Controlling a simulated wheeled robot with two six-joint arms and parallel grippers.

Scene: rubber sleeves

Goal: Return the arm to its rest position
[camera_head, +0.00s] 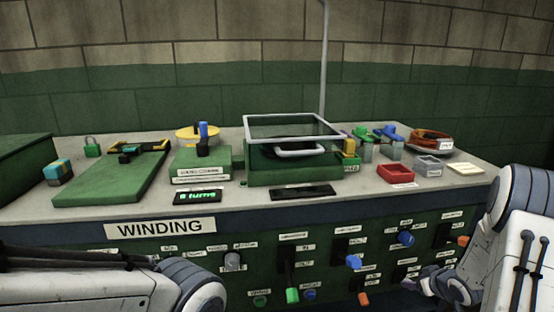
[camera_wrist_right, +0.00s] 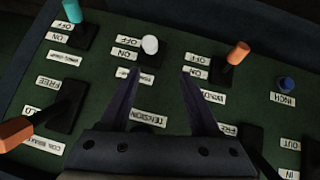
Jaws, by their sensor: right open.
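My right arm (camera_head: 515,240) comes in from the right side of the head view. Its gripper (camera_head: 424,281) is low in front of the green switch panel. In the right wrist view the two dark fingers of the right gripper (camera_wrist_right: 160,92) stand apart, with nothing between them but the panel face behind. My left arm (camera_head: 90,283) lies across the lower left of the head view, and its gripper is outside the picture.
The panel carries levers and knobs, including a white knob (camera_wrist_right: 150,45), an orange-tipped lever (camera_wrist_right: 238,53) and a blue button (camera_wrist_right: 286,83). Above it the bench holds a clear-lidded winding box (camera_head: 292,127), a red tray (camera_head: 396,173) and a green board (camera_head: 112,183).

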